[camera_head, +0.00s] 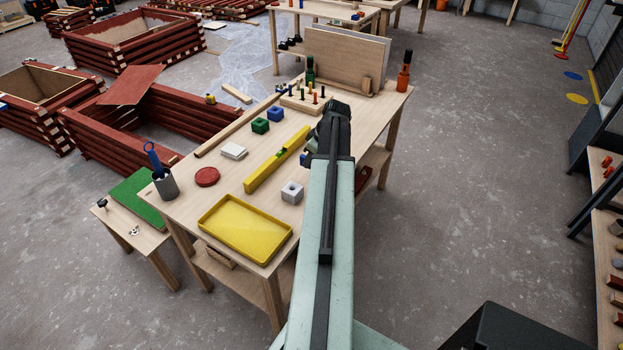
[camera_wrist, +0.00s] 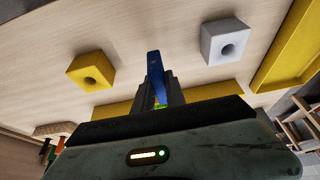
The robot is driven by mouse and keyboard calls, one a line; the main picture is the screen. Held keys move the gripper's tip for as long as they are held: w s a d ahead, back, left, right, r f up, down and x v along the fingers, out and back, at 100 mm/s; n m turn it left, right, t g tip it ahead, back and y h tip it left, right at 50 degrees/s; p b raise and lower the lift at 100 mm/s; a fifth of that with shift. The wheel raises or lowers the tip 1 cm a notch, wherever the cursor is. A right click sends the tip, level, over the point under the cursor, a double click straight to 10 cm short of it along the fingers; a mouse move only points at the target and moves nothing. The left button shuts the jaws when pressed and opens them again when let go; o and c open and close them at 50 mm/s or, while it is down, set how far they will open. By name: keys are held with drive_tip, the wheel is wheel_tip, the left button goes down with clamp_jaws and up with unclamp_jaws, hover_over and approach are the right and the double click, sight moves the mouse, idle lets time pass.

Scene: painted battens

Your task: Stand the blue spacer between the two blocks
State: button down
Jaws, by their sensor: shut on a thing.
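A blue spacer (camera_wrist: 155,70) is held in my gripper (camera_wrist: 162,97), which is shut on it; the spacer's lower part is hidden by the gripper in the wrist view. A small bit of blue shows beside my gripper (camera_head: 318,150) in the head view. The grey block (camera_head: 292,192) also shows in the head view; the yellow block is hidden there. I cannot tell whether the spacer touches the table.
A yellow level (camera_head: 270,162) and yellow tray (camera_head: 247,228) lie near the blocks.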

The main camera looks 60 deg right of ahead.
drive_tip(key=shift+f+b, duration=2)
drive_tip(key=shift+f, duration=0.65)
drive_tip(key=c, duration=1.4)
unclamp_jaws()
drive_tip(key=shift+r, duration=0.1)
drive_tip(key=p+v, duration=1.1)
drive_tip(key=v, duration=0.1)
drive_tip(key=shift+r+p, duration=0.2)
drive_tip(key=shift+p, duration=0.15)
